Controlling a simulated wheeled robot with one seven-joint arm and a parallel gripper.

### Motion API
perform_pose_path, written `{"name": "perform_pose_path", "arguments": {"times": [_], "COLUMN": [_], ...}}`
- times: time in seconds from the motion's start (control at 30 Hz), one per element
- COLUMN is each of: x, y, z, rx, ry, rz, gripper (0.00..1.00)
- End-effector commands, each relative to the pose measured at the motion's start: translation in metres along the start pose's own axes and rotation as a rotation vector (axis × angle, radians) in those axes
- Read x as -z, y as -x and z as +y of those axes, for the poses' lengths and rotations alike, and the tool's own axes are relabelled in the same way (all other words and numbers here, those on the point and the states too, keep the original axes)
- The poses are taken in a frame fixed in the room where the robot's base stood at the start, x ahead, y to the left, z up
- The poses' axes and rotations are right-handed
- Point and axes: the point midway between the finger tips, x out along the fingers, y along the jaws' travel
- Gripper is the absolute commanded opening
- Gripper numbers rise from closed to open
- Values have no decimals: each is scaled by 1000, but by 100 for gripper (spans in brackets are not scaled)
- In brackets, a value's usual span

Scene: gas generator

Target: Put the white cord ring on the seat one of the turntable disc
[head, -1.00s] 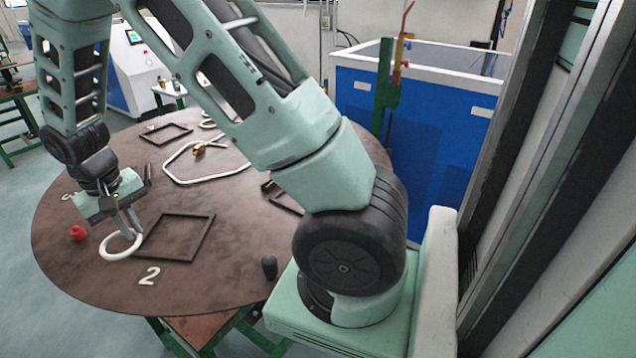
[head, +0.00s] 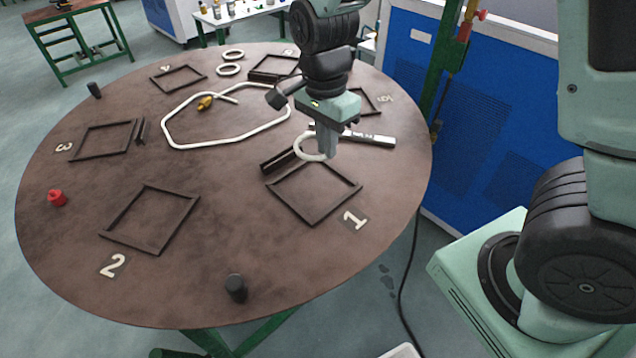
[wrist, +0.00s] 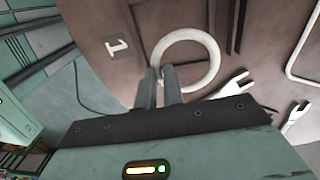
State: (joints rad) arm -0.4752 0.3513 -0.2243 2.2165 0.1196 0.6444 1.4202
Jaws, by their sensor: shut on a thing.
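My gripper (head: 325,150) is shut on the white cord ring (head: 296,147), gripping it at one side of its rim. The ring appears over the back edge of seat one, a dark square frame (head: 290,206) on the brown turntable disc (head: 200,275). Its height above the disc is hard to tell. The white number 1 (head: 355,219) lies at the frame's front right corner. In the wrist view the fingertips (wrist: 160,74) hold the near left side of the ring (wrist: 215,60), and the number 1 (wrist: 117,48) lies to its left.
A spanner (head: 368,138) lies behind seat one, next to a dark upright strip (head: 278,161). A bent white tube (head: 190,146) lies mid-disc. Two other white rings (head: 233,54) lie at the back. A black peg (head: 235,288) stands at the front, a red knob (head: 57,198) at left.

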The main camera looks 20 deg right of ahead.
Motion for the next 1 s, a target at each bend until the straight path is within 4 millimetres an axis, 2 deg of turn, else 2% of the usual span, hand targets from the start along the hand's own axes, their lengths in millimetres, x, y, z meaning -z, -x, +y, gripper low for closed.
{"name": "perform_pose_path", "arguments": {"times": [0.17,0.4,0.63,0.8,1.0], "x": [-13,-13,-13,-13,-13], "y": [1,-38,-61,-86,-96], "z": [10,9,8,6,5], "rx": [-6,-10,-9,-10,-4], "ry": [-118,-135,-133,-132,-132], "rz": [-9,-9,-10,-9,-10], "gripper": [0,0,0,0,0]}}
